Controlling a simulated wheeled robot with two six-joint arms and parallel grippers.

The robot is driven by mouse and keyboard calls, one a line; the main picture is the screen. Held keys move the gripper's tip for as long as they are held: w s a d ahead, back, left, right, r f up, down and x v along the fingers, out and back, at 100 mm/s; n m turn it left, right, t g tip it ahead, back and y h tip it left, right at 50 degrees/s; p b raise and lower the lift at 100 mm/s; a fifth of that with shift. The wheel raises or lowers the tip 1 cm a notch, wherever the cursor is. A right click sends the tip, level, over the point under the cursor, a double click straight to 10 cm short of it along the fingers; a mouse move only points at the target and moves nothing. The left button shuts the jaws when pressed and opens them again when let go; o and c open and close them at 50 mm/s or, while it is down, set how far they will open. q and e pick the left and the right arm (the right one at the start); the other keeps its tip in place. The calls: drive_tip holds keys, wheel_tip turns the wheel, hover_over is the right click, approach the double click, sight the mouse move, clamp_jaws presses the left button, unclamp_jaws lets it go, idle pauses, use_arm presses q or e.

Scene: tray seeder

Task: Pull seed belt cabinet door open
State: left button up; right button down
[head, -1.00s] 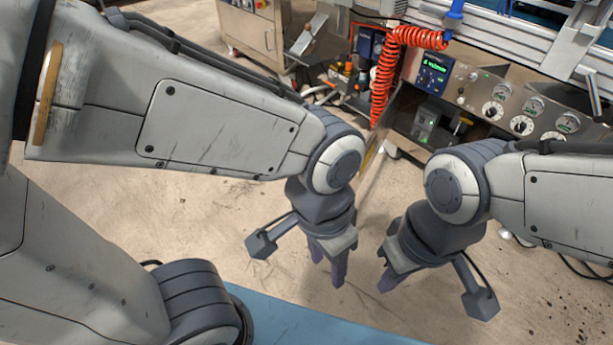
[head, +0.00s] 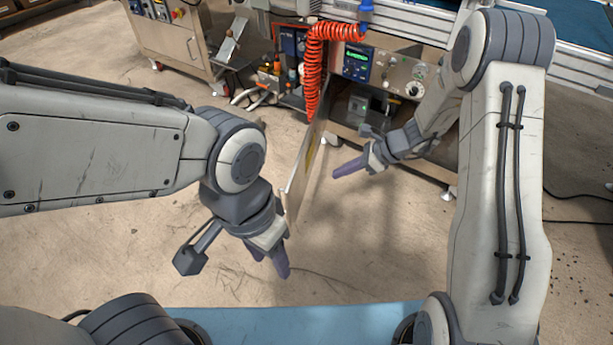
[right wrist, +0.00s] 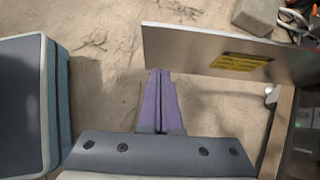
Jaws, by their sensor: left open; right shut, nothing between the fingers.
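The seed belt cabinet door (head: 300,178) is a thin metal panel, seen nearly edge-on in the head view, swung out from the cabinet. In the right wrist view the door (right wrist: 195,48) shows a flat face with a yellow label (right wrist: 241,62). My right gripper (head: 348,172) is shut and empty, on the cabinet-opening side of the door. Its purple fingertips (right wrist: 158,73) appear close to the door's free end; contact cannot be told. My left gripper (head: 271,265) is open and empty, pointing down, nearer to me than the door.
The cabinet front carries a display and dials (head: 383,72), with a dark opening (head: 352,105) below. A red coiled hose (head: 313,75) hangs by the door. A steel cart (head: 170,42) stands at the back left. A blue surface (head: 290,318) lies in front.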

drive_tip(key=b, duration=0.5)
approach(293, 185)
drive_tip(key=x, duration=0.5)
drive_tip(key=shift+s+a+f, duration=0.15)
drive_tip(key=shift+a+f, duration=0.05)
drive_tip(key=shift+a, duration=0.05)
use_arm(q)
wheel_tip(293, 185, down, 5)
drive_tip(key=shift+f, duration=0.15)
use_arm(e)
drive_tip(key=shift+a, duration=0.1)
